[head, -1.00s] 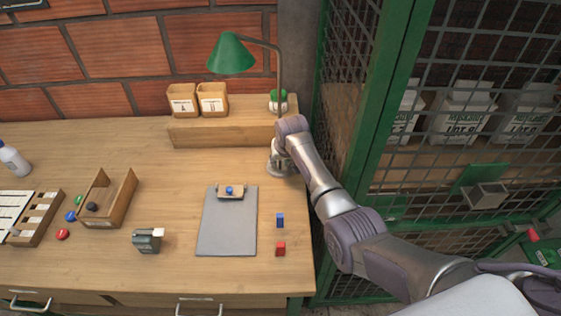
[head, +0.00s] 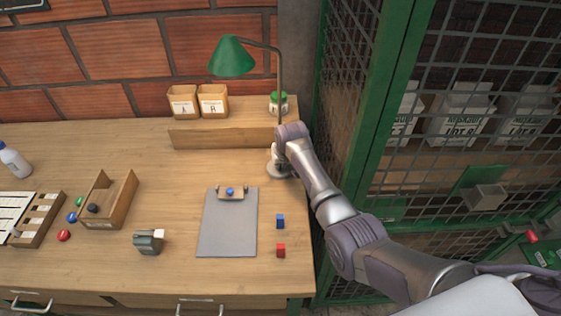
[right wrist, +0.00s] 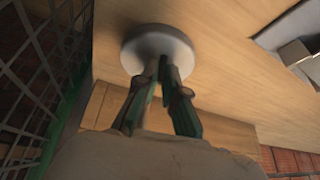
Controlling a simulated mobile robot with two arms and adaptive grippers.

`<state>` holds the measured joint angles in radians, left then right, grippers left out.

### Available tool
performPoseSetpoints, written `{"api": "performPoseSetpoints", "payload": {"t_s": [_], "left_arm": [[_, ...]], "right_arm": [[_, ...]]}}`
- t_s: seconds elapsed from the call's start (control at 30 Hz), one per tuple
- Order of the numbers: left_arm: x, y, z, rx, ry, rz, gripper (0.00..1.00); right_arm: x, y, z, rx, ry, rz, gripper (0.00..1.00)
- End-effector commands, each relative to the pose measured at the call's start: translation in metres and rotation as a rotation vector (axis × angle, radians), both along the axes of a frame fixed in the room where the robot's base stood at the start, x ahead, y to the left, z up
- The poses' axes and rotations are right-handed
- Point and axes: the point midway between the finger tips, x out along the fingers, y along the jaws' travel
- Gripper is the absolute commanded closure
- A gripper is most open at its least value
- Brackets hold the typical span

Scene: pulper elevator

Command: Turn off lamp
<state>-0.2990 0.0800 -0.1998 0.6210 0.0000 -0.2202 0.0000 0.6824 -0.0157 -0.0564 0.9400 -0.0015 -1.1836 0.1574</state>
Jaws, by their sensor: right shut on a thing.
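The desk lamp has a green cone shade (head: 232,57) and a thin curved stem, and stands at the right back of the bench in the head view. Its round pale base (head: 277,170) sits on the bench top, partly hidden by my right arm. The base also shows in the right wrist view (right wrist: 150,43). My right gripper (right wrist: 167,70) is shut on the lamp, with its fingertips close together at the foot of the stem. The exact contact is hidden. Whether the lamp is lit is unclear. My left gripper is not in view.
A wooden shelf block (head: 220,134) holds two labelled boxes and a green-lidded jar (head: 279,103) beside the lamp. A green mesh cage (head: 372,150) stands close on the right. A clipboard (head: 228,225), blue block (head: 280,221) and red block (head: 281,250) lie in front.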

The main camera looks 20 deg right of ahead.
Motion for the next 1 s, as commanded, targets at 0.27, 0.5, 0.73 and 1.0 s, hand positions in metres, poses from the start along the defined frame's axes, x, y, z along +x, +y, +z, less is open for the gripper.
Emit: {"api": "performPoseSetpoints", "payload": {"t_s": [0.27, 0.5, 0.73, 1.0], "left_arm": [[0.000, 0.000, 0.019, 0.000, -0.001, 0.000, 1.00], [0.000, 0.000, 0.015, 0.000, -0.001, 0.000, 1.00], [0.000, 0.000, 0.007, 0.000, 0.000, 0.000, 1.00], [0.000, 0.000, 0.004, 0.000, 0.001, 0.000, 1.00]], "right_arm": [[-0.008, 0.002, 0.000, -0.047, -0.161, 0.002, 1.00], [-0.013, 0.004, -0.004, -0.092, -0.318, 0.002, 1.00], [-0.016, 0.005, -0.006, -0.122, -0.424, 0.001, 1.00], [-0.016, 0.005, -0.005, -0.135, -0.471, 0.001, 1.00]]}}
